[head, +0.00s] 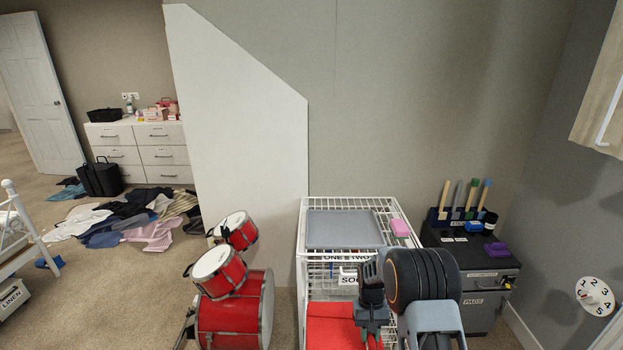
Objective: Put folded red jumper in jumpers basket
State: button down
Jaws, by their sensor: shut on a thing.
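The folded red jumper (329,329) shows at the bottom edge of the head view, in front of the white wire basket rack (411,218). My gripper (374,340) points down at the jumper's right side and is shut on it. The fingertips are partly hidden at the lower picture edge. The rack has drawer baskets with labels; one reads "ONE & TWO" and one below begins "SO". I cannot make out a jumpers label, as my arm, the jumper and the picture edge hide the lower baskets.
A grey tray (343,229) and a pink block (399,227) lie on the rack top. A red drum set (232,312) stands close left. A dark cabinet (483,273) stands right. Clothes (130,219) litter the floor far left. Carpet between drums and bed is mostly clear.

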jog(key=s+r+p, duration=0.1)
jog(key=r+p, duration=0.1)
jog(key=s+r+p, duration=0.1)
jog(key=r+p, duration=0.1)
jog(key=r, duration=0.1)
jog(key=s+r+p, duration=0.1)
jog(key=r+p, duration=0.1)
jog(key=shift+s+r+p, duration=0.25)
jog(key=shift+r+p, duration=0.1)
jog(key=shift+s+r, duration=0.1)
jog(key=shift+s, duration=0.05)
jog(key=shift+d, duration=0.1)
